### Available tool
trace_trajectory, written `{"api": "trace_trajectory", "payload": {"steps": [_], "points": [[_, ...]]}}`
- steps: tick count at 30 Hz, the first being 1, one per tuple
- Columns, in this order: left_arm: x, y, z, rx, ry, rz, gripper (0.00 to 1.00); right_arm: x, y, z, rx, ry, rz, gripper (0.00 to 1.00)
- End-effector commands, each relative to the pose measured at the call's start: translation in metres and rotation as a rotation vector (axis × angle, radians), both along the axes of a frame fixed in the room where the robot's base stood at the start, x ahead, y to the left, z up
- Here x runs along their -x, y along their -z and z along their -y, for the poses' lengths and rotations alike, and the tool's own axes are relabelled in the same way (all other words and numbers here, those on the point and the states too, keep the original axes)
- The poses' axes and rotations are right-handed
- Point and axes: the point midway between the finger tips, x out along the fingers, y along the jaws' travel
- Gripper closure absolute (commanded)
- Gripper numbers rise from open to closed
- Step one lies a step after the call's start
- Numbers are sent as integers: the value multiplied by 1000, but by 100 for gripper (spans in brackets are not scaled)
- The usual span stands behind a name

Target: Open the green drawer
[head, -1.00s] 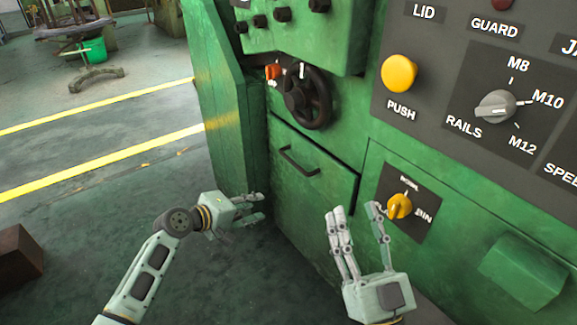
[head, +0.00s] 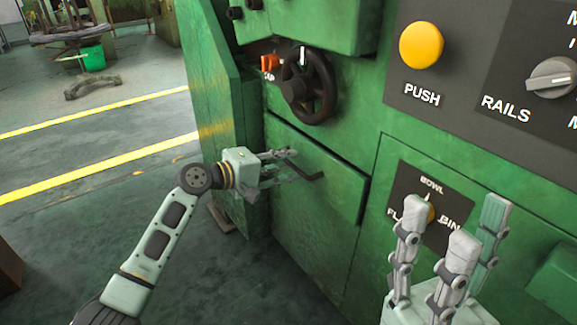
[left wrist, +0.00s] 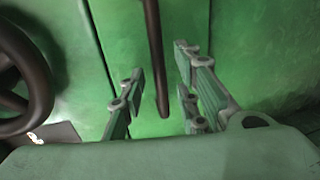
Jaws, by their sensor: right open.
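The green drawer (head: 345,188) is in the machine's front below the handwheel, and its front looks flush with the panel around it. Its dark bar handle (head: 314,177) is partly hidden behind the fingers of my left gripper (head: 284,167). In the left wrist view the handle (left wrist: 155,45) runs between the spread fingers of my left gripper (left wrist: 158,72), which are open on both sides of it and look apart from it. My right gripper (head: 450,235) is open and empty, in front of the panel with the BOWL and BIN knob.
A black handwheel (head: 322,88) sticks out just above the drawer and shows at the left of the left wrist view. A yellow PUSH button (head: 421,45) and a grey RAILS knob (head: 552,77) are at upper right. Open floor lies to the left.

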Motion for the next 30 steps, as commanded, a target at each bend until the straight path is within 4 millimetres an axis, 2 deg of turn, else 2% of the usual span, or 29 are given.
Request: {"api": "trace_trajectory", "payload": {"steps": [4, 13, 23, 30], "points": [[-6, 3, 8, 0, -1, 0, 71, 0, 5, 0, 1, 1, -2, 56], [-7, 3, 9, -2, -1, 0, 71, -1, 5, 0, 1, 1, -3, 56], [-7, 3, 9, -2, -1, 0, 100, -1, 5, 0, 1, 0, -4, 56], [-7, 3, 9, -2, -1, 0, 100, -1, 5, 0, 1, 0, -4, 56]]}}
